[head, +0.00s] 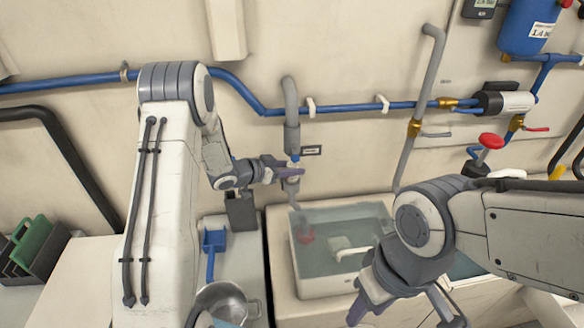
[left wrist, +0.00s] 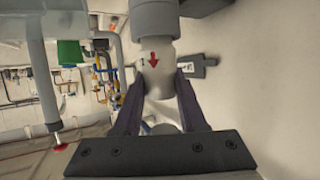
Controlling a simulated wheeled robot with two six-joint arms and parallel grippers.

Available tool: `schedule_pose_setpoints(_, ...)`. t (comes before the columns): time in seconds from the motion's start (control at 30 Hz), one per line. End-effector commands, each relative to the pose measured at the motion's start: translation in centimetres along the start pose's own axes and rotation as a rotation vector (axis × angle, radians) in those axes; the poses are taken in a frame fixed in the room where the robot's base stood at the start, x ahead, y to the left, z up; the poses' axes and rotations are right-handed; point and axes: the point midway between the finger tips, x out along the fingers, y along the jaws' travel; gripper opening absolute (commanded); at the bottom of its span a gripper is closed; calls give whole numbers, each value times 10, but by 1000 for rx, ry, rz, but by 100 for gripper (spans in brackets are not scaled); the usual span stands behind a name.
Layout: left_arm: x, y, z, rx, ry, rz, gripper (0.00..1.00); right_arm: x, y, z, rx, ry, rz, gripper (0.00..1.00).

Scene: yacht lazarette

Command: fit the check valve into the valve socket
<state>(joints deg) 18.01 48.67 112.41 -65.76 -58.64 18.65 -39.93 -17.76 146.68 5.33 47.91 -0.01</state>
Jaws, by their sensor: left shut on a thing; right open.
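The check valve (left wrist: 158,78) is a pale cylinder with a red arrow, between the fingers of my left gripper (left wrist: 157,100) in the left wrist view. My left gripper, also in the head view (head: 288,171), is shut on it. The valve lies in line with a grey pipe end (left wrist: 155,20), which I take for the valve socket; it also shows in the head view (head: 292,138). The valve's end is at the pipe's mouth; I cannot tell how far it is inside. My right gripper (head: 400,308) is open and empty, low at the front right.
Below is a sink basin (head: 320,288) holding water and a red item. A blue pipe (head: 350,107) runs along the wall. A metal pot (head: 222,302) and a blue scoop (head: 213,241) stand left of the basin.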

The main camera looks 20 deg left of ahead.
Motion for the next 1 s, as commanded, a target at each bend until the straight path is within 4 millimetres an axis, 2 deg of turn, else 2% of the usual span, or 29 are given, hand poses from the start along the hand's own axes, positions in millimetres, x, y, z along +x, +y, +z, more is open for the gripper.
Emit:
schedule_pose_setpoints(0.03,1,0,2,0,1,0,0,2,0,0,0,0,0,45)
schedule_pose_setpoints(0.07,1,0,1,0,1,0,44,1,0,0,0,0,0,45)
schedule_pose_setpoints(0.13,0,0,1,0,1,0,71,1,0,0,0,0,0,45)
schedule_pose_setpoints(0.17,0,0,1,0,1,0,76,1,0,0,0,0,0,45)
schedule_pose_setpoints(0.43,0,0,1,0,0,0,76,1,0,0,0,0,0,45)
schedule_pose_setpoints(0.57,-7,-1,1,1,0,-2,76,3,0,0,0,0,0,45)
schedule_pose_setpoints(1.0,-86,-1,1,0,1,-4,76,17,1,1,0,0,0,45)
